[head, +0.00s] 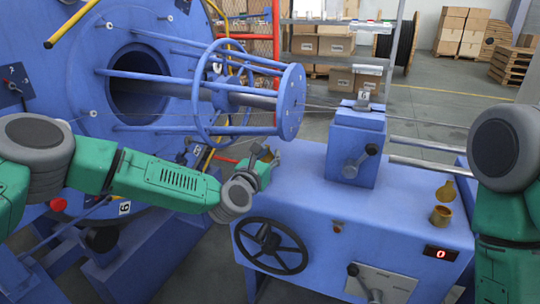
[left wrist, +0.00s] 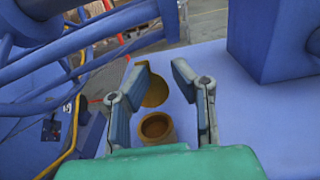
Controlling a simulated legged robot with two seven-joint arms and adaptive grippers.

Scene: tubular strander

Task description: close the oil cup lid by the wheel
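The black handwheel (head: 271,246) is on the front of the blue machine table. The brass oil cup (left wrist: 157,128) by the wheel shows in the left wrist view, with its lid (left wrist: 157,90) standing open behind the cup mouth. My left gripper (head: 264,158) is over the table's left end, above the wheel, and hides most of this cup in the head view. In the left wrist view its two fingers (left wrist: 162,66) are spread, one on each side of the lid, with nothing gripped. I cannot tell if either finger touches the lid. My right gripper is out of view.
A second brass cup (head: 441,216) with an open lid (head: 447,191) stands at the table's right. A blue block with a handle (head: 355,145) rises mid-table. The blue cage rotor (head: 290,100) is close above my left gripper.

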